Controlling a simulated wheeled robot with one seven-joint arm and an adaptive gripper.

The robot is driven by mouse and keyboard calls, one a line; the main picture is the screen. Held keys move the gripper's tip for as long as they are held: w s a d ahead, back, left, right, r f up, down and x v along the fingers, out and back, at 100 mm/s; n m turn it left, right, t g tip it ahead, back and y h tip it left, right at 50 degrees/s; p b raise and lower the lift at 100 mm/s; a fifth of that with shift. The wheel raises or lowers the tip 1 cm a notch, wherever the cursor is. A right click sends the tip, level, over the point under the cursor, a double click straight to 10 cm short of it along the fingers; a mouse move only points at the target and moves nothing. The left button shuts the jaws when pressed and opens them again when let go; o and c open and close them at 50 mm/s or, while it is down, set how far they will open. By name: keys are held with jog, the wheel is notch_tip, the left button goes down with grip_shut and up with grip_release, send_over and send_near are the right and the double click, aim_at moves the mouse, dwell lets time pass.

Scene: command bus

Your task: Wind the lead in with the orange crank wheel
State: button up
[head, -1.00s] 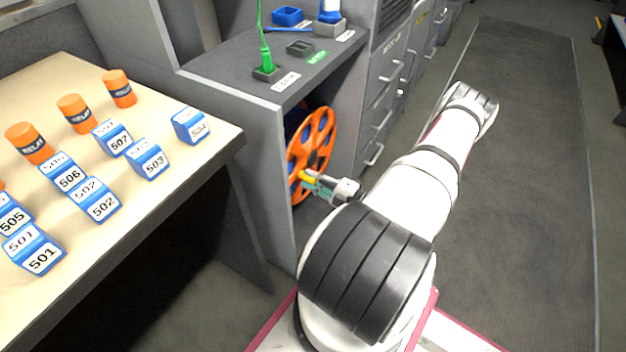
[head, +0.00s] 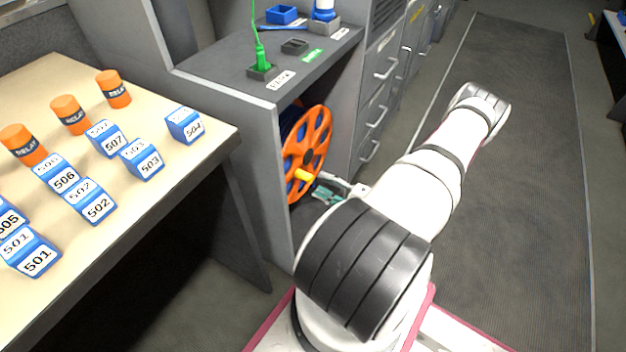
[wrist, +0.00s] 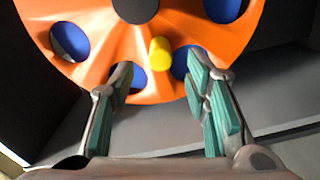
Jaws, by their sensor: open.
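The orange crank wheel (head: 307,150) is mounted upright in the open bay of the grey cabinet, with a blue drum behind it. Its yellow handle (head: 304,175) sticks out from the lower part of the face. In the wrist view the wheel (wrist: 195,25) fills the top, and the yellow handle (wrist: 160,52) stands ahead of the fingertips, between their lines. My gripper (wrist: 160,75) is open and empty, with its teal pads apart. In the head view my gripper (head: 328,192) is just below and right of the handle, partly hidden by my arm. The green lead (head: 256,30) rises from a green plug on the cabinet top.
The cabinet top (head: 225,72) holds a blue tray (head: 283,14) and dark sockets. A table (head: 150,210) on the left carries several numbered blue blocks and orange relay cylinders. Grey drawers (head: 375,100) stand right of the bay. The matted aisle (head: 530,200) is clear.

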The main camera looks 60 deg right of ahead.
jog(key=s, duration=0.6)
jog(key=shift+s+d, duration=0.2)
jog(key=shift+d, duration=0.05)
jog(key=shift+c, duration=0.6)
